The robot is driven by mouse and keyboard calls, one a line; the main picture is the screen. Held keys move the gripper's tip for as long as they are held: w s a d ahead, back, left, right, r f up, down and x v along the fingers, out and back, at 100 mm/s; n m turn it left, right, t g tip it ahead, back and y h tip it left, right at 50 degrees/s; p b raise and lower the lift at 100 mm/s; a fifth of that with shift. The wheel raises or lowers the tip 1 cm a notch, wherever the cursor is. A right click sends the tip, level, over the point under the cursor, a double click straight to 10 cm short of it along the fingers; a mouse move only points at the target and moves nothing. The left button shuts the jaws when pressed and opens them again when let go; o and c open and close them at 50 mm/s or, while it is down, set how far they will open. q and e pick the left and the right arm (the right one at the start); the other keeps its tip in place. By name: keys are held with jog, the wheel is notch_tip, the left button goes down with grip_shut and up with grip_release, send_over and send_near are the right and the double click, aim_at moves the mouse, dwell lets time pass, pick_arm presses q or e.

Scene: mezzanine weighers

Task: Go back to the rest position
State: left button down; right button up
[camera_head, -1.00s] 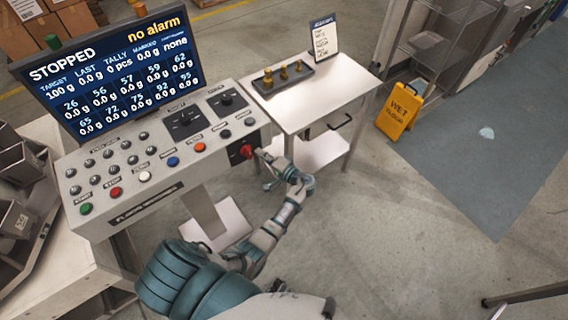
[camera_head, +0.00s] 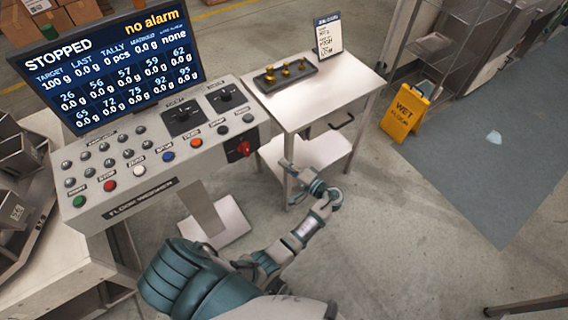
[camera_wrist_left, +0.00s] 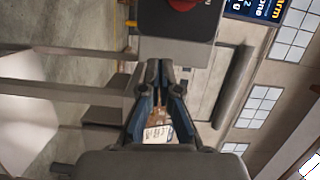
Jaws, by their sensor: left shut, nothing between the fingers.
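My left gripper (camera_head: 287,165) is in the head view, to the right of and a little below the red knob (camera_head: 243,149) on the console's right end. It is shut with nothing held, and clear of the knob. In the left wrist view its fingertips (camera_wrist_left: 161,66) are together, pointing toward the console end, where the red knob (camera_wrist_left: 183,4) is cut off by the top edge. My right gripper is not in view.
The console (camera_head: 125,192) with buttons and a screen (camera_head: 112,70) reading STOPPED stands at left. A small table (camera_head: 345,92) with a tray of brass weights stands behind my gripper. A yellow wet-floor sign (camera_head: 404,112) is farther right.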

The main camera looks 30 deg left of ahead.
pick_arm(q)
jog(key=s+d+f+m+h, duration=0.1)
jog(key=s+f+m+h, duration=0.15)
jog(key=f, duration=0.75)
jog(key=s+d+f+m+t+h, duration=0.1)
jog(key=s+f+h, duration=0.3)
jog(key=f, duration=0.6)
jog(key=s+d+f+m+h, duration=0.1)
jog(key=s+f+m+h, duration=0.15)
jog(key=f, duration=0.65)
jog(key=s+d+f+n+g+h, duration=0.1)
jog(key=s+d+f+h, duration=0.1)
jog(key=s+f, duration=0.4)
jog(key=s+d+f+n+h, duration=0.2)
jog(key=s+f, duration=0.4)
jog(key=s, duration=0.8)
jog(key=s+d+f+n+g+h, duration=0.1)
jog(key=s+d+f+h, duration=0.2)
jog(key=s+f, duration=0.3)
jog(key=s+h, duration=0.1)
jog(key=s, duration=0.3)
jog(key=shift+d+f+g+h, duration=0.2)
jog(key=shift+f+g+h, duration=0.1)
jog(key=shift+h, duration=0.1)
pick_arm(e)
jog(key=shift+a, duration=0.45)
